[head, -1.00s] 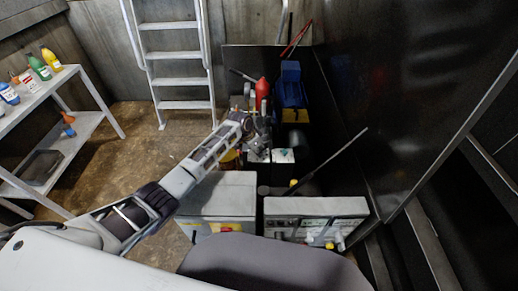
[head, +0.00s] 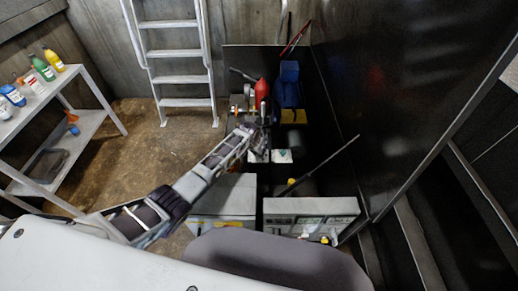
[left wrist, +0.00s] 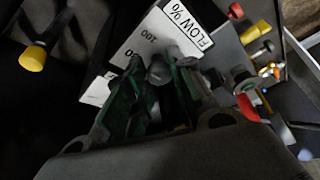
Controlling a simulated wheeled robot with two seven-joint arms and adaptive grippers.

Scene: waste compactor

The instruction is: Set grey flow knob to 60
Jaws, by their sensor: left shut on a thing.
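My left gripper (head: 258,130) reaches in from the left in the head view, over the dark panel in the middle. In the left wrist view its fingers (left wrist: 158,88) are closed around a grey knob (left wrist: 160,70), in front of a white plate marked "FLOW %" (left wrist: 150,35). My right gripper is in neither view.
In the left wrist view a yellow-ended knob (left wrist: 33,58) stands at left, and red and yellow knobs (left wrist: 257,32) at right. In the head view a red bulb-shaped part (head: 261,90) and blue part (head: 289,85) stand behind the gripper. A shelf (head: 90,125) with bottles is at left.

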